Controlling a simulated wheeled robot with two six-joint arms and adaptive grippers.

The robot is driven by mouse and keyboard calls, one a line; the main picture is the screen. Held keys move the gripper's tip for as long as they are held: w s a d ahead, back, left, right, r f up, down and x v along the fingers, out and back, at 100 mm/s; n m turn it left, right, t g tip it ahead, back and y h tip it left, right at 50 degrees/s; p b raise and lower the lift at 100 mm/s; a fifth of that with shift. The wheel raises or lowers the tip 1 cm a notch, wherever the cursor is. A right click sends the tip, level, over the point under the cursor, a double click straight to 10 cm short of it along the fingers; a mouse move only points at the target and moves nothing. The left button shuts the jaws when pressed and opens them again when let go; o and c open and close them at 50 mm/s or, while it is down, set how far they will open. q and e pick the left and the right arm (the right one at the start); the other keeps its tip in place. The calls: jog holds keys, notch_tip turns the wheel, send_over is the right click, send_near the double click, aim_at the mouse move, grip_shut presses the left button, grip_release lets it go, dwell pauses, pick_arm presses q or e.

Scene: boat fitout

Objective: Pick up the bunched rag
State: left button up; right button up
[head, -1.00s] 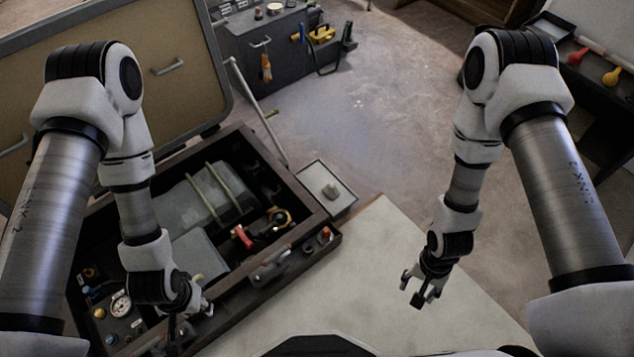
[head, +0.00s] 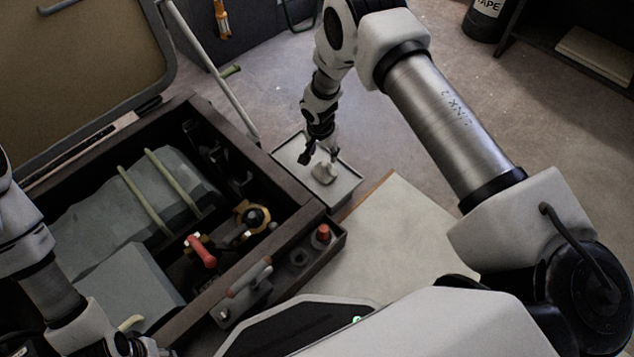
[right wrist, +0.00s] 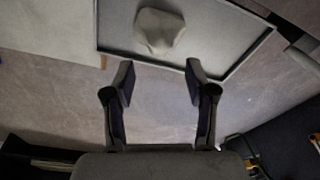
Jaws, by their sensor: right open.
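The bunched rag (head: 324,173) is a small pale crumpled lump on a light grey tray (head: 342,190) beside the dark open box. It also shows in the right wrist view (right wrist: 159,31), near the tray's top middle. My right gripper (head: 319,155) is above the tray at the rag's far side. In the right wrist view its two fingers (right wrist: 158,82) are apart with nothing between them, and the rag lies ahead of the fingertips. My left arm is at the lower left of the head view, and its fingers cannot be made out.
The dark-walled box (head: 285,225) holds grey covered shapes, a red-handled valve (head: 203,251) and a yellow-ringed fitting (head: 252,217). A pale flat surface (head: 400,235) lies right of the tray. Floor is open beyond the tray.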

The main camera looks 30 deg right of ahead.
aim_at(324, 163)
jog(key=f+b, duration=0.1)
jog(key=f, duration=0.1)
jog(key=f+b, duration=0.2)
jog(key=f, duration=0.1)
jog(key=w+d+f+b, duration=0.1)
jog(key=f, duration=0.2)
jog(key=shift+f+b, duration=0.15)
jog(key=shift+b, duration=0.25)
jog(key=shift+r, duration=0.2)
jog(key=shift+s, duration=0.1)
grip_shut()
